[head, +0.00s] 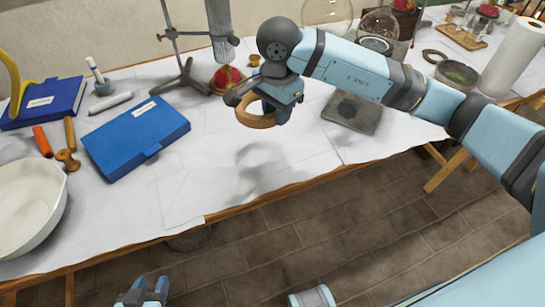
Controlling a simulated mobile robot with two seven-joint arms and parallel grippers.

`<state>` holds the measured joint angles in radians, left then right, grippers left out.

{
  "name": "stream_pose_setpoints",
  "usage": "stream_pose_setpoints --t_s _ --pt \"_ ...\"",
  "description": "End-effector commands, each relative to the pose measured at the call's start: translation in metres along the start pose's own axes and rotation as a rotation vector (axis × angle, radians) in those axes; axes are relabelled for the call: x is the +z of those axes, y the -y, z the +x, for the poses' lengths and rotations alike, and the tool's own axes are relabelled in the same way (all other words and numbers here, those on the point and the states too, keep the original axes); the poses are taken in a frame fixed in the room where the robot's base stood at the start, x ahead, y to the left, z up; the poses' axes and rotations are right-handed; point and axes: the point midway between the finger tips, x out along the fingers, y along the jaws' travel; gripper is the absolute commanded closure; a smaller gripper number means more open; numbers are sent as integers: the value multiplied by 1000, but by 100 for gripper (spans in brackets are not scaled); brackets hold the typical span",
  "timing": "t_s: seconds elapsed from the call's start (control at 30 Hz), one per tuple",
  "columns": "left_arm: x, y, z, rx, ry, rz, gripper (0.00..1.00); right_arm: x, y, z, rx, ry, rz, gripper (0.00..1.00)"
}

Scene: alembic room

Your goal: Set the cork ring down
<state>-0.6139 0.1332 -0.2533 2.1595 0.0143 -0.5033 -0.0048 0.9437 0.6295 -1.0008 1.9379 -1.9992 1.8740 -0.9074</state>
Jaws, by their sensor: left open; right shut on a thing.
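The tan cork ring (257,124) is in the grip of my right gripper (264,102), over the white-covered table (215,180). The ring looks roughly level, and a soft shadow lies on the cover below and in front of it, so it appears to be above the surface. The gripper body hides part of the ring's far right rim. My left gripper (145,293) is open and empty at the bottom edge of the view, in front of the table and away from the ring.
A blue box (135,138), a white bowl (30,205) and a pestle-like wooden tool (69,145) stand to the left. A dark square plate (351,112) lies right of the ring. A metal stand (183,75) is behind. The cover in front of the ring is clear.

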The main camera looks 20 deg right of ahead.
Motion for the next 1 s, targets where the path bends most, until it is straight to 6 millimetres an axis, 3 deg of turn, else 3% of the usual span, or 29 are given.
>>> stream_pose_setpoints --t_s 0.1,0.33,0.67,0.87,1.0 --pt "0 -1 1 2 -8 -2 57 0 -1 37 5 2 0 94" --pt "3 -1 3 6 -11 -5 57 1 -2 92 2 2 -2 94" --pt "3 -2 4 9 -16 -6 57 0 -2 121 1 1 -3 94" --pt "3 -2 4 10 -21 -7 57 0 -2 151 1 0 -2 94" --pt "0 -2 3 11 -27 -8 57 0 -2 154 0 0 -4 98"
